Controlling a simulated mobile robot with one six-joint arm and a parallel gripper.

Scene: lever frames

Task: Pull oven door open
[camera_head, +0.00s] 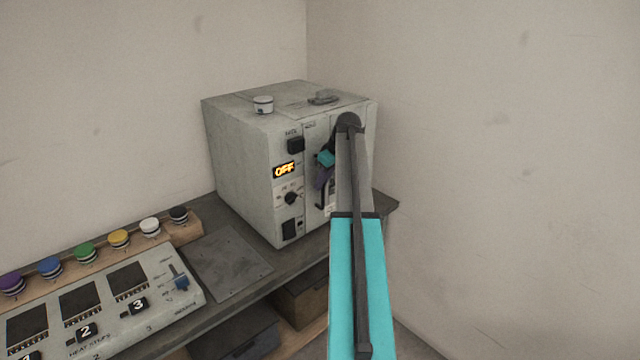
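The oven (243,158) is a light grey box standing at the right end of the bench, with an "OFF" display (285,170) on its front. Its door (311,185) is on the right part of the front and appears closed. A dark handle (320,197) shows beside my arm. My gripper (323,172) is at the door front, close to the handle, and mostly hidden behind my own grey and turquoise arm. I cannot tell whether its fingers touch the handle or whether they are open or shut.
A control panel (155,290) with a blue slider lies at the lower left, below a row of coloured knobs (84,251). A bare metal plate (228,262) lies left of the oven. A wall (510,180) stands close on the right. Boxes (302,298) sit under the bench.

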